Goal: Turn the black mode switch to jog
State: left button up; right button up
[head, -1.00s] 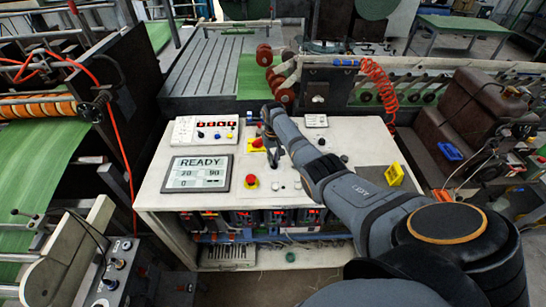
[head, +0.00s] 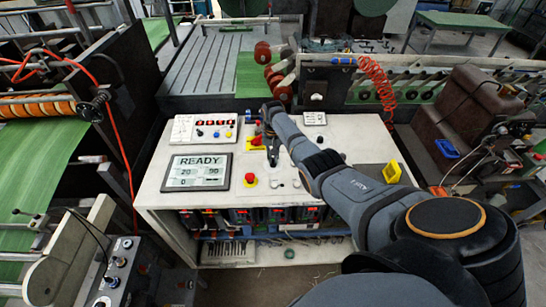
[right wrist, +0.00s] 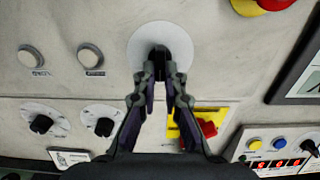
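The black mode switch (right wrist: 160,54) is a small black knob on a pale round plate on the white control console. In the right wrist view it stands between the fingertips of my right gripper (right wrist: 160,74). The fingers are drawn close together with the knob between them and appear to touch both its sides. In the head view my right gripper (head: 273,158) points down at the console top and hides the knob. The mode marks around the plate cannot be read. My left gripper is not in view.
A display reading READY (head: 197,172) is left of the gripper. A red emergency stop on yellow (head: 250,180) sits close by. A yellow-and-red switch (right wrist: 198,127), two smaller black knobs (right wrist: 102,124) and two pale buttons (right wrist: 89,56) surround the plate.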

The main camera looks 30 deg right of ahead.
aim_at(273, 159)
jog(key=o, duration=0.4)
jog(key=shift+o, duration=0.2)
jog(key=shift+r, duration=0.15)
notch_tip(273, 159, up, 12)
dwell(0.4)
